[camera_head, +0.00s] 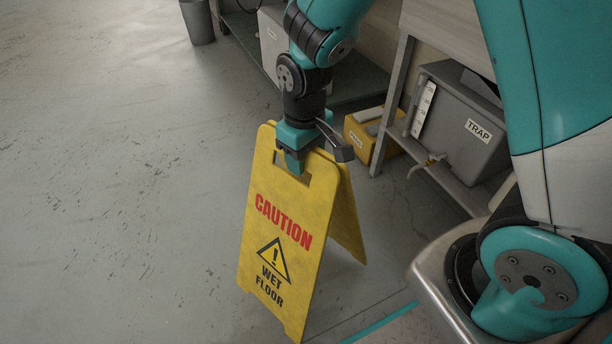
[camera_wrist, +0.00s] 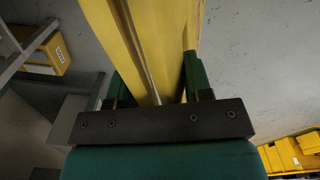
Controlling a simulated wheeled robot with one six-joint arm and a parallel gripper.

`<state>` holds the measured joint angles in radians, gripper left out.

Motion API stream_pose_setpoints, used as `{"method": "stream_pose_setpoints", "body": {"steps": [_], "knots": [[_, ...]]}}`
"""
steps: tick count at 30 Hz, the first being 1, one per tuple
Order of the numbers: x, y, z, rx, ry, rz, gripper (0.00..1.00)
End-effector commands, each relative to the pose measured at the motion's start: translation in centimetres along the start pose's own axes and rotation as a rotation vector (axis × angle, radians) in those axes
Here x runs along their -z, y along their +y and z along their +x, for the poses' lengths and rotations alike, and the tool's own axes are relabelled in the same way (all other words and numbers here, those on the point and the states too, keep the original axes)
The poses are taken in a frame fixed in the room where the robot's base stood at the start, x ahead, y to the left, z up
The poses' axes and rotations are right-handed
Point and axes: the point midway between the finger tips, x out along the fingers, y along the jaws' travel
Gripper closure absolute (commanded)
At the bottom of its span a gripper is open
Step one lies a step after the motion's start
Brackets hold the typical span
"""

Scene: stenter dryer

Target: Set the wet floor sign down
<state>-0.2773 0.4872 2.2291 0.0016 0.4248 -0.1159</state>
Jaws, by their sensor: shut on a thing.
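The yellow wet floor sign (camera_head: 280,235) stands upright below my arm in the head view, with its two panels spread apart at the bottom. Its front reads "CAUTION WET FLOOR". My gripper (camera_head: 296,160) is shut on the sign's top edge at the handle opening. In the wrist view the sign (camera_wrist: 150,40) runs away between the two green fingers of my gripper (camera_wrist: 155,88). I cannot tell for sure whether the sign's feet touch the floor.
Grey floor (camera_head: 120,180) is clear to the left. A yellow box (camera_head: 365,135) sits behind the sign. A grey bin (camera_head: 197,22) stands at the back. Yellow containers (camera_wrist: 290,155) show in the wrist view.

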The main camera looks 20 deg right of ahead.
Motion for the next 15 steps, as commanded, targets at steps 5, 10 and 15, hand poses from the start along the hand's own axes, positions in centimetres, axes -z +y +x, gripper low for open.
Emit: {"method": "stream_pose_setpoints", "body": {"steps": [5,10,15], "knots": [[0.0,0.0,1.3,0.000,0.000,0.000,1.00],[0.0,0.0,3.8,0.000,-0.001,0.000,1.00],[0.0,0.0,4.4,0.000,0.002,0.000,1.00]]}}
